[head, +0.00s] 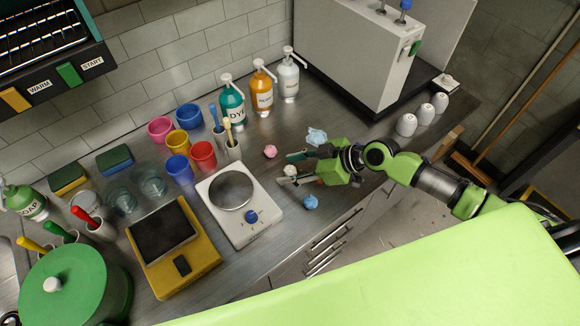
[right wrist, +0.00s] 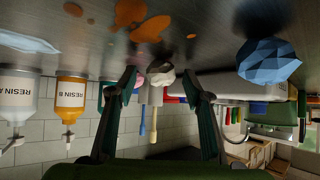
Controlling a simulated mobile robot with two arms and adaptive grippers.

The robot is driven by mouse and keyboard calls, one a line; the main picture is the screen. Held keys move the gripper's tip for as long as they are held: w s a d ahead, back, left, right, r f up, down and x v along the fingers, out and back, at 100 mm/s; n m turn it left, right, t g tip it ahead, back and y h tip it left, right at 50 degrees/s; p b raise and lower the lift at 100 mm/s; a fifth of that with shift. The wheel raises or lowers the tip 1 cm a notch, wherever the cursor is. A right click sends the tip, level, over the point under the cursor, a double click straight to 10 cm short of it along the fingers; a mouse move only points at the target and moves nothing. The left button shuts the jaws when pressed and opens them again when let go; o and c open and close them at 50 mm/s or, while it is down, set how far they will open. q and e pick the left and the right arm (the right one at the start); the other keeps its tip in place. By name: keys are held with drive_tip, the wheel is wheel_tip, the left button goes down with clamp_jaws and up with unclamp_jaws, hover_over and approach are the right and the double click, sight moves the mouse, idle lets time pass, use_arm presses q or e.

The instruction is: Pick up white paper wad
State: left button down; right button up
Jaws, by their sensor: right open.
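The white paper wad (head: 290,170) is a small crumpled ball on the metal bench, to the right of the white scale. My right gripper (head: 287,168) reaches in from the right, low over the bench. Its two fingers are apart, one on each side of the white wad, with nothing gripped. In the right wrist view the white paper wad (right wrist: 160,75) shows between the open fingertips (right wrist: 163,78), and I cannot tell whether either finger touches it. My left gripper is not in view.
A pink wad (head: 270,151) lies just beyond the fingers, a blue wad (head: 310,202) nearer the bench edge, and a light blue crumpled piece (head: 316,136) behind the gripper. The white scale (head: 258,218) stands left. Pump bottles (head: 262,92) line the wall.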

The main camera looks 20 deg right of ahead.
drive_tip(key=shift+w+a+f, duration=0.15)
drive_tip(key=shift+a+f, duration=0.1)
drive_tip(key=shift+c, duration=0.4)
drive_tip(key=c, duration=0.7)
drive_tip(key=shift+d+r, duration=0.1)
